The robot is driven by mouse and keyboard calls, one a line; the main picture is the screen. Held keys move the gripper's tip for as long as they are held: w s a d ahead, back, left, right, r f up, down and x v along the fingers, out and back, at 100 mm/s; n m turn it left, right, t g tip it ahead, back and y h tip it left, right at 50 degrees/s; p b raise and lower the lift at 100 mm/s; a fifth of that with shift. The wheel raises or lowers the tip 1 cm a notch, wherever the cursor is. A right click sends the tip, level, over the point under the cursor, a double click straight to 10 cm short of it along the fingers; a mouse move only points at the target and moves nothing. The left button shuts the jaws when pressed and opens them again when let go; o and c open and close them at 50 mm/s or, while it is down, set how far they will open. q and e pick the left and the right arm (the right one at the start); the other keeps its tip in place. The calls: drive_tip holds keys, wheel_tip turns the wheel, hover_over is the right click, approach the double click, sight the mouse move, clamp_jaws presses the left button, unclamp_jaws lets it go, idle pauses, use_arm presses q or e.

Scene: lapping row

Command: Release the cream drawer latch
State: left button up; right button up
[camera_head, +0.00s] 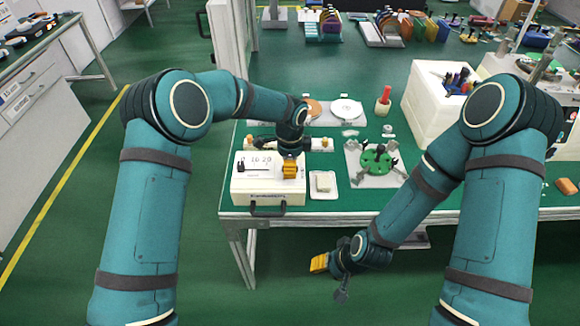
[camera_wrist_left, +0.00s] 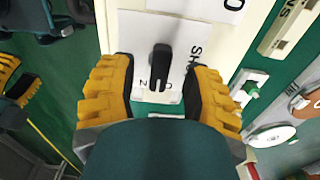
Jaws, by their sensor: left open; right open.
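The cream drawer unit (camera_head: 267,195) stands at the near left corner of the green bench, with a black handle (camera_head: 268,209) on its front. A small black lever (camera_head: 241,165) shows on its white label, left of my left gripper (camera_head: 289,168). In the left wrist view, a black latch lever (camera_wrist_left: 160,66) on a white label appears between the open yellow fingers of my left gripper (camera_wrist_left: 160,92). Neither finger visibly touches it; the depth gap is unclear. The gripper body hides part of the unit. My right gripper (camera_head: 325,265) is open and empty, low before the bench front.
A white dish (camera_head: 323,184) sits just right of the unit. Beyond it are a green fixture (camera_head: 377,158), a red-handled tool (camera_head: 383,100) and a white disc (camera_head: 346,110). A white bin (camera_head: 425,105) stands at the right. The floor left of the bench is clear.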

use_arm(q)
wheel_tip(320, 180, up, 11)
idle(0.3)
drive_tip(key=shift+f, duration=0.1)
idle(0.4)
